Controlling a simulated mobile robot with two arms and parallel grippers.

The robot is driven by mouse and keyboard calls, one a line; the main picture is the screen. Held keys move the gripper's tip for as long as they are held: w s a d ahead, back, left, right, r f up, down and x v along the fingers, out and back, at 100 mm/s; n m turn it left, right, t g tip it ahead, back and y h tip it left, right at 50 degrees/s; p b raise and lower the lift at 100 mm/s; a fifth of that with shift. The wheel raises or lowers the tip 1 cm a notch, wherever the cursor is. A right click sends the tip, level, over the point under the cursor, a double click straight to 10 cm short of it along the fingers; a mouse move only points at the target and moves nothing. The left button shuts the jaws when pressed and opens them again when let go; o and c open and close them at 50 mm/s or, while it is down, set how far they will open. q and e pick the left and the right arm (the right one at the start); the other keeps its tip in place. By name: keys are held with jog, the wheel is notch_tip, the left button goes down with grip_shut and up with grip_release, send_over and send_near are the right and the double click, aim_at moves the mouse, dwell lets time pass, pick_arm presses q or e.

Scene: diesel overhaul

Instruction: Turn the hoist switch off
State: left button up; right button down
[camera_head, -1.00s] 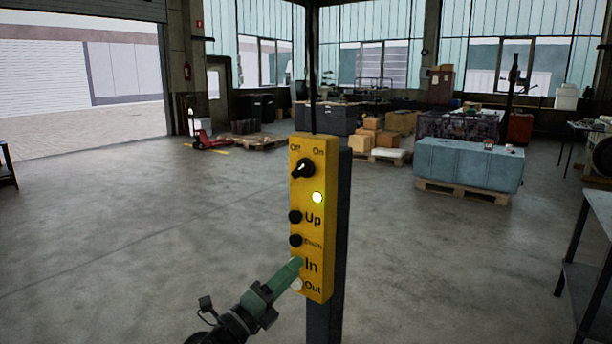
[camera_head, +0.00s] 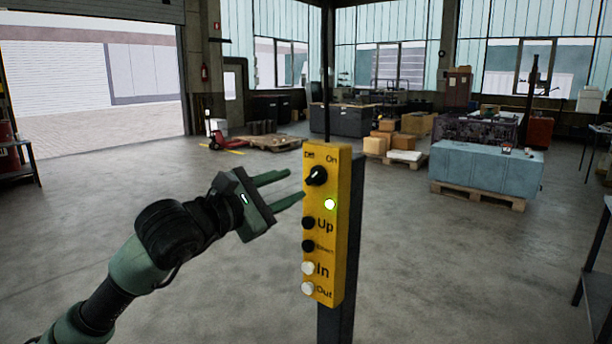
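The hoist control box (camera_head: 344,240) is a yellow upright panel on a dark post, right of the picture's middle. Its black rotary hoist switch (camera_head: 316,176) sits near the top, below the "Off" and "On" labels, and its pointer is tilted toward "On". Black Up and Down buttons and white In and Out buttons are lower down. My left gripper (camera_head: 289,187) is open and empty, with two green fingers pointing right. Its fingertips are just left of the switch, with no clear contact. My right gripper is out of view.
A cable runs up from the box. A grey metal table (camera_head: 592,265) stands at the right edge. A blue-grey block (camera_head: 487,172) on a pallet and cardboard boxes (camera_head: 385,142) are farther back. The floor around the post is clear.

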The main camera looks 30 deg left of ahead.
aim_at(312, 177)
pick_arm(q)
jog(key=w+p, duration=0.2)
jog(key=w, duration=0.1)
jog(key=w+p, duration=0.1)
jog(key=w, duration=0.1)
jog(key=shift+d+r, duration=0.25)
jog(key=shift+d, duration=0.05)
jog(key=shift+w+f, duration=0.2)
jog(key=shift+w, duration=0.35)
jog(key=shift+f, duration=0.1)
grip_shut()
